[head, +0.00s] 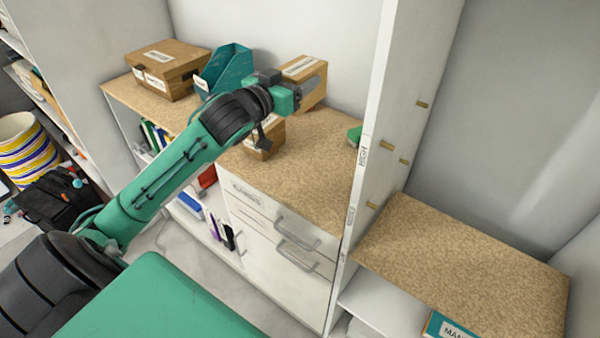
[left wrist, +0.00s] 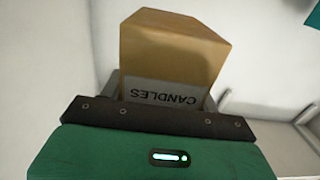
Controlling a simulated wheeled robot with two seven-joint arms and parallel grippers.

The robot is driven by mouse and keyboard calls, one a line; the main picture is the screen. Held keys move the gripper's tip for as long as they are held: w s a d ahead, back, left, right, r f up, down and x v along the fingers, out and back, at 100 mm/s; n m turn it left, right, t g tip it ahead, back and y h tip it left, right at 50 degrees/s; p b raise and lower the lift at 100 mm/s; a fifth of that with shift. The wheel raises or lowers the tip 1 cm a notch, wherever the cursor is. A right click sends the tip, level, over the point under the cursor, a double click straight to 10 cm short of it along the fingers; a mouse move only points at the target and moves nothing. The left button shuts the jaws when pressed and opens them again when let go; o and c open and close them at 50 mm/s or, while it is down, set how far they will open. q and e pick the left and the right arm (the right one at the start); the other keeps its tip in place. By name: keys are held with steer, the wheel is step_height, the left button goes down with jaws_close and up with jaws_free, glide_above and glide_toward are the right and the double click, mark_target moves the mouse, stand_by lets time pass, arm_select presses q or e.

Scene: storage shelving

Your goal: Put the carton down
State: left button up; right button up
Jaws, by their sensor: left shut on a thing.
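A brown carton (head: 312,92) is held in my left gripper (head: 306,86) above the back of the cork-topped cabinet (head: 315,160). In the left wrist view the carton (left wrist: 170,50) fills the jaws and bears a grey label reading CANDLES, upside down in that picture. My left gripper is shut on it. How far the carton is above the cork top is hard to tell. My right gripper is not in view.
A lidded brown box (head: 165,72) and a teal file holder (head: 226,68) stand on the cork top to the left. Another small brown box (head: 262,140) is partly hidden below my left wrist. A white upright panel (head: 375,150) bounds the right side. Bare cork lies at centre right.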

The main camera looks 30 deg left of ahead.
arm_select(q)
step_height(320, 180, down, 20)
steer(key=shift+s+r, duration=0.1)
steer(key=shift+r, duration=0.05)
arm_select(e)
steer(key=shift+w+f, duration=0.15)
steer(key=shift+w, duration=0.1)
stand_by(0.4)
arm_select(q)
steer(key=o, duration=1.4)
steer(key=shift+f, duration=0.2)
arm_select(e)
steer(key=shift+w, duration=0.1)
arm_select(q)
steer(key=shift+o, duration=0.2)
steer(key=shift+r, duration=0.15)
steer(key=shift+s, duration=0.4)
steer(key=s+b, duration=0.2)
steer(key=s, duration=0.9)
steer(key=shift+a, duration=0.45)
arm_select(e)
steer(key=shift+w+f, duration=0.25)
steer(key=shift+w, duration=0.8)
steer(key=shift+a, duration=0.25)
